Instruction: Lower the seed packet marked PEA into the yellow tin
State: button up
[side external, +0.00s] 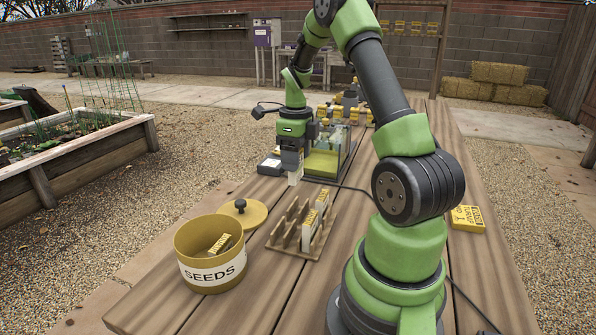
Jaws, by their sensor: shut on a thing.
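The yellow tin (193,272), labelled SEEDS, stands open at the near left of the wooden table. One yellow-topped packet (220,244) leans inside it; its marking is too small to read. My gripper (294,172) points down above the table, behind the tin and to its right. It is shut on a pale, thin packet (295,179), held upright; the gripper hides its upper part. I cannot read whether it is marked PEA. The slotted wooden rack (283,247) holds a couple of packets (315,215) at its right side.
The tin's lid (243,213) with a dark knob lies just behind the tin. A clear-sided box with a green part (322,163) stands close behind my gripper, with a small dark-and-white device (269,167) to the left.

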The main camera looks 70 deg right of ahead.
jog(key=w+a+r, duration=0.5)
jog(key=w+a, duration=0.1)
jog(key=a, duration=0.5)
send_near(196, 221)
jog(key=shift+s+a+r, duration=0.25)
jog(key=shift+s+a, duration=0.5)
jog(key=shift+s+a+r, duration=0.25)
jog(key=shift+s+a, duration=0.5)
jog(key=shift+f, duration=3.85)
jog(key=shift+f, duration=0.1)
jog(key=o, duration=1)
